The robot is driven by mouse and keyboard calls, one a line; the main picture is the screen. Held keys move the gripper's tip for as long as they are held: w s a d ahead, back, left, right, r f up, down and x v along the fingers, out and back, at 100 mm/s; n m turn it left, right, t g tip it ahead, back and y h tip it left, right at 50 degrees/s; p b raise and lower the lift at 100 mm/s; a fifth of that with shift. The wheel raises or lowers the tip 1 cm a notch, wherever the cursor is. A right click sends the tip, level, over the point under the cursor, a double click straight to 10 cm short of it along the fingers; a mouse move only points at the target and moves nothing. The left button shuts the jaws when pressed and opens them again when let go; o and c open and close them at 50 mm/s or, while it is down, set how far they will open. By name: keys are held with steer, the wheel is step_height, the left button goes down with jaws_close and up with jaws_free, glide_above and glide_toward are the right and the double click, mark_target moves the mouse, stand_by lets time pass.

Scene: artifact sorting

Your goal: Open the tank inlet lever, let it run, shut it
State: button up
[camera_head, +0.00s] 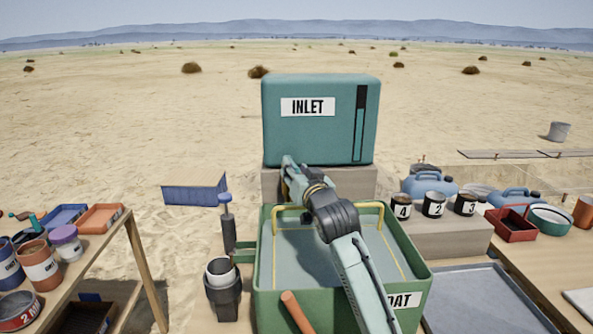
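The teal tank (335,122) with a white INLET label (308,107) stands on a tan block behind the green basin. A tall narrow gauge (359,130) on its right side is dark at the top and teal below. My arm reaches across the basin from the lower right. My gripper (288,162) is at the tank's lower left front corner. I cannot make out the inlet lever; my gripper and wrist cover that area. The fingers are too small and overlapped to tell whether they are open, shut or touching anything.
The green basin (264,262) with yellow rails lies under my arm. A blue ribbed box (195,190) and a dark cup holder (223,297) are on the left. Numbered jars (434,206) and blue jugs stand right. Side tables hold paint cans (40,266) and trays.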

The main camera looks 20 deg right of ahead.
jaws_close()
stand_by(0.7)
